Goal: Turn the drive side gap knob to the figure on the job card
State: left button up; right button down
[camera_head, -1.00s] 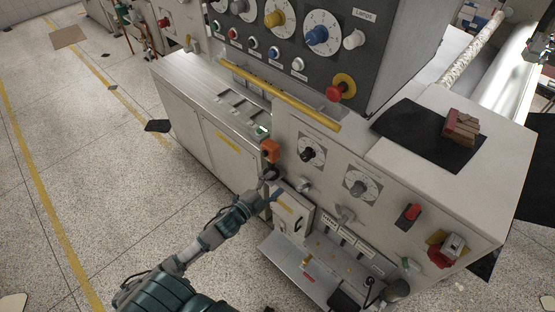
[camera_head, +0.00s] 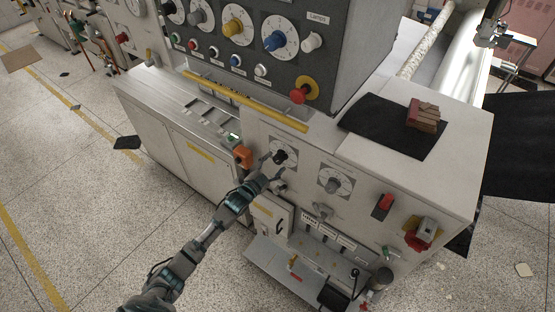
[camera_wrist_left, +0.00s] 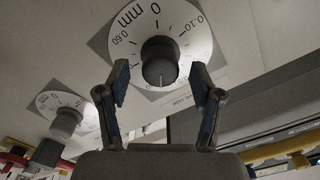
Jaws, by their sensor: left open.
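In the left wrist view my open gripper (camera_wrist_left: 160,88) has one finger on each side of a black knob (camera_wrist_left: 160,64); contact cannot be told. Its dial (camera_wrist_left: 193,38) reads mm, 0, 0.10 and 0.60. The other knob (camera_wrist_left: 65,123) is at lower left there. No job card is readable. My right gripper is out of view.
An orange box (camera_head: 243,155) is close left of the gripper. A yellow bar (camera_head: 250,101) and a red button (camera_head: 297,96) stick out above. A cream box (camera_head: 271,214) and a shelf (camera_head: 262,256) are below. A red switch (camera_head: 383,204) is at right.

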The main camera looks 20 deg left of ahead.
pick_arm(q)
jog(key=shift+x, duration=1.25)
jog(key=c, duration=1.1)
jog(key=shift+n+p, duration=0.4)
jog(key=shift+n, duration=0.2)
jog(key=shift+c, duration=0.2)
jog(key=shift+n, duration=0.4)
